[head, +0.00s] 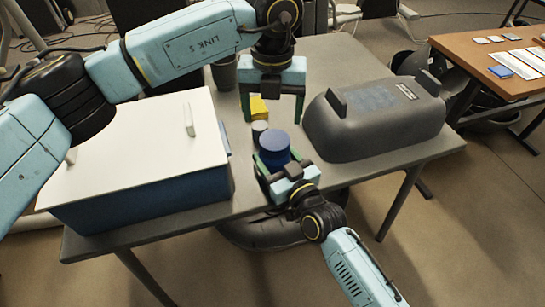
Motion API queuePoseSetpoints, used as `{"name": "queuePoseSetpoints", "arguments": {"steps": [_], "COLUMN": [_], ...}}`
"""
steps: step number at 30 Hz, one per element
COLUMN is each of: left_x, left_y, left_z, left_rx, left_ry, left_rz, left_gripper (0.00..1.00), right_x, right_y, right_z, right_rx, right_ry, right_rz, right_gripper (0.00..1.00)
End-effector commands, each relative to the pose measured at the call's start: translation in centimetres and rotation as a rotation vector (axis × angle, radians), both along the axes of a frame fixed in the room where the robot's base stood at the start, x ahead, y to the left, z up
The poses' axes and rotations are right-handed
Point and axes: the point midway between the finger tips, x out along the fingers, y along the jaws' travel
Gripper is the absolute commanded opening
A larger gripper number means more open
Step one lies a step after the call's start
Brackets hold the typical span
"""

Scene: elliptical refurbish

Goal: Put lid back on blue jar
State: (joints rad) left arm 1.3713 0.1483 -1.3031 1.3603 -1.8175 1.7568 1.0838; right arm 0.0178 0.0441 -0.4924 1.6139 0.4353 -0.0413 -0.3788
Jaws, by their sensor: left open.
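The blue jar (274,146), a round dark-blue cylinder, stands upright near the middle of the grey table. My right gripper (279,163) reaches it from the front right, with green fingers on either side of the jar; whether they press on it I cannot tell. My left gripper (272,112) points down behind the jar, open, its two green fingers wide apart. A yellow block (258,107) shows between them, farther back. A small grey cylinder (259,130) with a dark top stands just behind the jar. I cannot tell which piece is the jar's lid.
A blue bin (150,200) with a white cover (130,150) fills the table's left side. A large dark grey case (375,120) lies on the right. A grey cup (224,73) stands behind. The grey table (345,50) has free room at the back.

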Motion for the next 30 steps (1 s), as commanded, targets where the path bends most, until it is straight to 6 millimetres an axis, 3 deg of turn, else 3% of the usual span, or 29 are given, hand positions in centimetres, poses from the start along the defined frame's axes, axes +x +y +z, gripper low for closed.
{"name": "queuePoseSetpoints", "arguments": {"steps": [1, 7, 21, 30], "left_x": [0.00, 0.02, 0.24, 0.26], "left_y": [0.00, -0.05, -0.41, -0.45], "left_z": [0.00, 0.03, 0.06, -0.01], "left_rx": [0.000, 0.001, 0.001, 0.000], "left_ry": [0.000, 0.000, -0.002, 0.000], "left_rz": [0.000, 0.057, 0.681, 0.789], "left_gripper": [0.78, 0.78, 0.78, 0.78], "right_x": [0.01, 0.00, 0.01, 0.01], "right_y": [-0.05, -0.07, -0.08, -0.08], "right_z": [-0.02, -0.02, -0.04, -0.04], "right_rx": [0.000, -0.001, -0.001, -0.001], "right_ry": [0.000, 0.000, 0.000, 0.000], "right_rz": [-0.001, -0.001, -0.001, -0.001], "right_gripper": [0.24, 0.00, 0.00, 0.00]}}
